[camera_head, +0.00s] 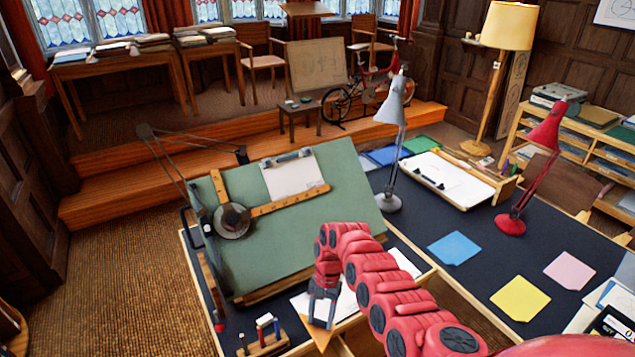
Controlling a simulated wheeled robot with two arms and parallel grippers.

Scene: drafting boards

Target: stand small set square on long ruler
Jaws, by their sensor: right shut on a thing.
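My right gripper (322,318) is at the front edge of the table, its jaws pointing down. It is shut on an orange-brown pointed piece (320,339), which looks like the small set square; the fingers hide part of it. A long wooden ruler (290,201) lies across the tilted green drafting board (330,230), joined at the round head (232,219) of the drafting machine to a shorter ruler. My gripper is in front of the board's lower edge, apart from this ruler. My left gripper is not in view.
A white paper sheet (289,180) is on the board. A grey lamp (391,150) and a red lamp (540,150) stand to the right. A small wooden holder (262,343) is at front left. Blue, yellow and pink sheets lie on the dark tabletop (490,250), with bare room between them.

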